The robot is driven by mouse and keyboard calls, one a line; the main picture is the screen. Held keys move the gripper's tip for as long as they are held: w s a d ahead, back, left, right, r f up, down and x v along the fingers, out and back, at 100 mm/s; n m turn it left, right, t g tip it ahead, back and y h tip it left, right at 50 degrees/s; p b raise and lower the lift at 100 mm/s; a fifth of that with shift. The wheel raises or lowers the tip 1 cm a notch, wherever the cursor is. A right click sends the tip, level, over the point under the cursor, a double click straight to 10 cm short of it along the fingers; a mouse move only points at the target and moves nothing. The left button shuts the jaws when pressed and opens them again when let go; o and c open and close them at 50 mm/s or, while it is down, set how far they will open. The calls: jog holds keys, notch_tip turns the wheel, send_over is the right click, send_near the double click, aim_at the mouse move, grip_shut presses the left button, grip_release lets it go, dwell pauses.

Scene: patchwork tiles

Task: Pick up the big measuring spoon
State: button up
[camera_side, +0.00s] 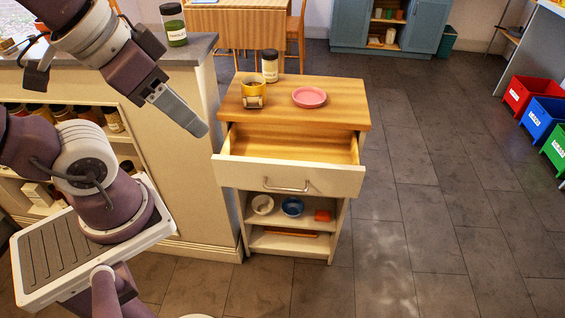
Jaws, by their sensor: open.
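I cannot make out a big measuring spoon anywhere in the side view. My gripper (197,124) is at the upper left, pointing down and to the right. It looks empty, and the small gap between its fingers is hard to see from this side. In the picture it is left of a small wooden-topped cabinet (340,107). The cabinet's drawer (325,181) is pulled open, and the part of its inside that shows looks empty. Its front inside is hidden by the drawer front.
On the cabinet top stand a yellow cup-like container (254,87), a jar (270,66) and a pink plate (309,97). A counter (202,48) with a green jar (174,25) is behind my arm.

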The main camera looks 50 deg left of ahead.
jog(key=shift+c, duration=1)
jog(key=w+a+f+n+g, duration=0.2)
jog(key=w+f+n, duration=0.1)
jog(key=w+n, duration=0.55)
jog(key=w+a+f+n+g, duration=0.1)
jog(key=w+a+f+n, duration=0.15)
jog(key=w+n, duration=0.65)
jog(key=w+a+f+n+g, duration=0.1)
jog(key=w+f+n, duration=0.2)
jog(key=f, duration=0.5)
jog(key=w+a+f+n, duration=0.2)
jog(key=w+f+n, duration=0.1)
jog(key=w+f, duration=0.2)
jog(key=w+a+f+n+g, duration=0.1)
jog(key=w+f+n, duration=0.2)
jog(key=f, duration=0.7)
jog(key=shift+w+a+f+n+g, duration=0.3)
jog(key=shift+w+a, duration=0.1)
jog(key=shift+w, duration=0.2)
jog(key=f, duration=0.6)
jog(key=shift+s+d+f, duration=0.2)
jog(key=shift+s+d, duration=0.1)
grip_shut()
